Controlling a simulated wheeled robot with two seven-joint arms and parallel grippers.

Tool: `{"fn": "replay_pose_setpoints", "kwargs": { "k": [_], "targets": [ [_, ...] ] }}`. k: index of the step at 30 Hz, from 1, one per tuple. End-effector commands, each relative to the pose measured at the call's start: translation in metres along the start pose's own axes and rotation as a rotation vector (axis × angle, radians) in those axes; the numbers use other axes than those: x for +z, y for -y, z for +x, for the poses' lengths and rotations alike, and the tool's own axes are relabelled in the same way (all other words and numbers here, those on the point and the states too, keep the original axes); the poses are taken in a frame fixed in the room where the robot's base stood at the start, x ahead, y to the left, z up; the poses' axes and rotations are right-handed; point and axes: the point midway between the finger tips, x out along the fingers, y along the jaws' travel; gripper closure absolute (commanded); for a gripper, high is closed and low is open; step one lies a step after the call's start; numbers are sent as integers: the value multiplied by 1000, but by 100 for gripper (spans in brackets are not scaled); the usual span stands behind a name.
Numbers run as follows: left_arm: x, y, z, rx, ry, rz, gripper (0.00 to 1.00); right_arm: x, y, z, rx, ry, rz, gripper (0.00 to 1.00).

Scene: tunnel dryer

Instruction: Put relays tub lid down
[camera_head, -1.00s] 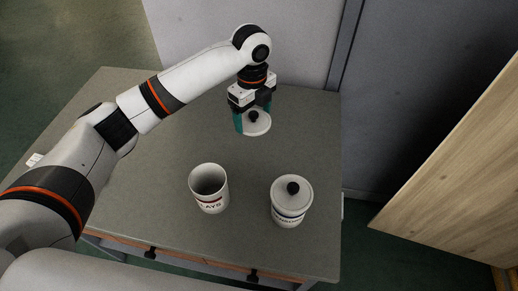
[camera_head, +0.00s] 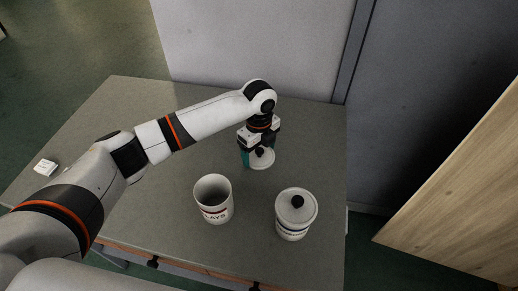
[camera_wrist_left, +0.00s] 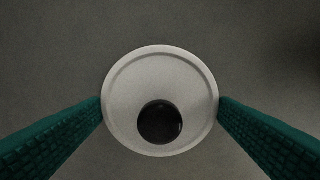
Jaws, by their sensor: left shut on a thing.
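The relays tub (camera_head: 213,208) is a white, open, upright cup with lettering ending in "AYS" and a red band, near the table's front. Its lid, a white disc with a black knob, is in my left gripper (camera_head: 259,157), behind and right of the tub. In the left wrist view the lid (camera_wrist_left: 160,80) sits knob toward the camera, with green fingers at both sides of its rim. The lid is low over the table or on it; I cannot tell which. My right gripper is out of view.
A second white tub (camera_head: 292,229) with a black-knobbed lid on stands right of the relays tub. A small white object (camera_head: 46,167) lies at the table's left edge. The grey table (camera_head: 315,135) has free room around the lid. A wooden panel (camera_head: 455,200) stands at right.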

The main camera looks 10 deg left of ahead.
Motion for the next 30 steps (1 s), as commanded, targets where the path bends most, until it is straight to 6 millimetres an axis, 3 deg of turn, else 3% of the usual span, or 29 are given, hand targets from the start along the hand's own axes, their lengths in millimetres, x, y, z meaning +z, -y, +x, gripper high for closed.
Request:
{"fn": "replay_pose_setpoints", "kwargs": {
  "k": [2,3,6,13,17,30],
  "targets": [
    [0,0,3,-1,1,0,40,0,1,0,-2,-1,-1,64],
    [0,0,2,0,0,0,13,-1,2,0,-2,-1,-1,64],
    [0,0,2,0,0,0,0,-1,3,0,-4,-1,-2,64],
    [0,0,1,0,0,0,0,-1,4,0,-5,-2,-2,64],
    [0,0,-10,1,0,0,0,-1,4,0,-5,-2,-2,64],
    [0,-1,-98,2,0,0,0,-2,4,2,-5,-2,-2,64]
  ]
}}
